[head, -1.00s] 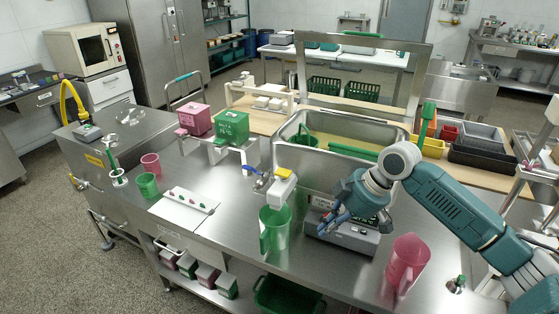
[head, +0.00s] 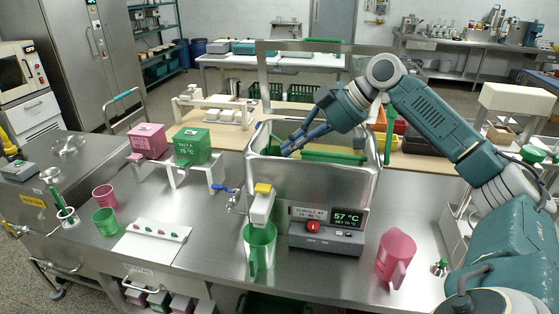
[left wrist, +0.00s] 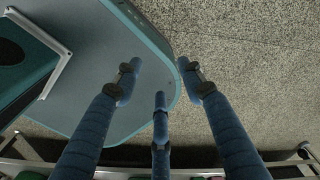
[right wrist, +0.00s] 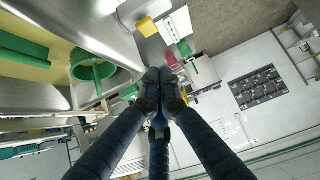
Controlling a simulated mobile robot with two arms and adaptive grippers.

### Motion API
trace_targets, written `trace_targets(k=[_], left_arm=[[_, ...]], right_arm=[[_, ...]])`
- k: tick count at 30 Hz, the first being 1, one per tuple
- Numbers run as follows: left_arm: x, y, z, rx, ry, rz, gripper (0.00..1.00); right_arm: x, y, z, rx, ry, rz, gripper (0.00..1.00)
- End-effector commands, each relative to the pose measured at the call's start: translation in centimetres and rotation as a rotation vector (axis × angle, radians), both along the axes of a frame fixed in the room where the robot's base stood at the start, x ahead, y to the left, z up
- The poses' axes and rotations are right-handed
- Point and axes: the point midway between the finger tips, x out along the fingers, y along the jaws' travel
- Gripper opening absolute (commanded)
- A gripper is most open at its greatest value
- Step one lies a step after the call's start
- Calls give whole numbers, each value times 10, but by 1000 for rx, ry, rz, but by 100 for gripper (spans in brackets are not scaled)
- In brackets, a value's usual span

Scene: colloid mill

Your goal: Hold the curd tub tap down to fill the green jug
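The steel curd tub (head: 345,185) stands on the steel bench. Its tap has a yellow-topped white block (head: 262,205) at the tub's front left; the yellow part also shows in the right wrist view (right wrist: 147,27). The green jug (head: 261,248) stands upright beneath the white block; its contents cannot be made out. My right gripper (head: 287,148) is above the tub's left part, apart from the tap and empty. Its fingertips (right wrist: 162,82) are together in the right wrist view. My left gripper (left wrist: 158,80) is open and empty over the floor, beside my base.
A control box (head: 327,238) reading 57 °C is right of the jug. A pink jug (head: 396,257) stands farther right. A blue lever (head: 224,189) is left of the tap. A tall frame (head: 262,75) rises behind the tub.

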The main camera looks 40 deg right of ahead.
Motion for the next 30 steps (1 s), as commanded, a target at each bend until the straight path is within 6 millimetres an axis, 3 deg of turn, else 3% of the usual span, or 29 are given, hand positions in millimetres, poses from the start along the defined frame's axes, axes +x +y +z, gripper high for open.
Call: trace_targets(k=[6,11,14,21,30], left_arm=[[23,19,18,21,-29,2,40],[37,21,32,21,-53,5,40],[36,20,38,21,-51,6,40],[27,15,45,15,-37,7,40],[20,9,45,9,-27,3,40]], right_arm=[[21,21,-26,3,3,4,0],[41,37,-50,4,2,2,0],[49,44,-65,2,3,2,0],[48,41,-97,0,2,-1,0],[48,41,-104,0,0,0,0]])
